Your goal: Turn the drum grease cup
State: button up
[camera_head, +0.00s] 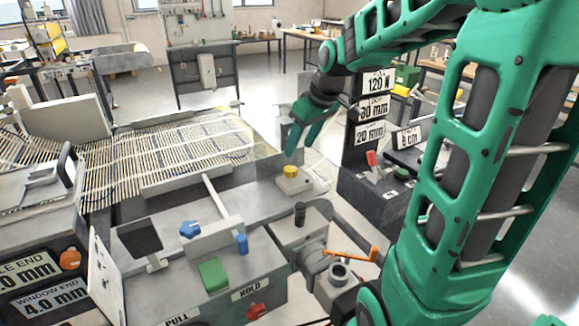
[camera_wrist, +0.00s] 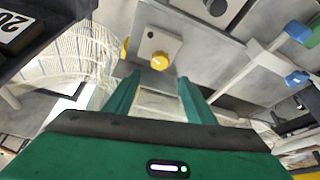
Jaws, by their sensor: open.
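A round yellow knob (camera_head: 290,171) sits on a small pale block on the grey machine top, and is likely the drum grease cup, though no label on it is readable. It also shows in the wrist view (camera_wrist: 160,61), just beyond my fingertips and roughly centred between them. A second yellow part (camera_wrist: 125,48) shows at the block's left side in the wrist view. My gripper (camera_head: 302,147) is open and empty, pointing down, above and close to the yellow knob. It appears apart from the knob.
Blue knobs (camera_head: 190,229), a green button (camera_head: 213,274) and a black cylinder (camera_head: 299,212) stand on the machine nearer me. An orange lever (camera_head: 352,256) is at front right.

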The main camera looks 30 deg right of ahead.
aim_at(290, 168)
jog(key=x, duration=0.9)
jog(key=shift+w+f, duration=0.1)
jog(key=shift+f, duration=0.3)
jog(key=c, duration=1)
jog(key=m+h, duration=0.1)
jog(key=m, duration=0.2)
jog(key=shift+a, duration=0.15)
jog(key=shift+c, duration=0.2)
jog(key=shift+m+h, duration=0.3)
jog(key=shift+m, duration=0.4)
jog(key=o, duration=1)
jog(key=shift+o, duration=0.2)
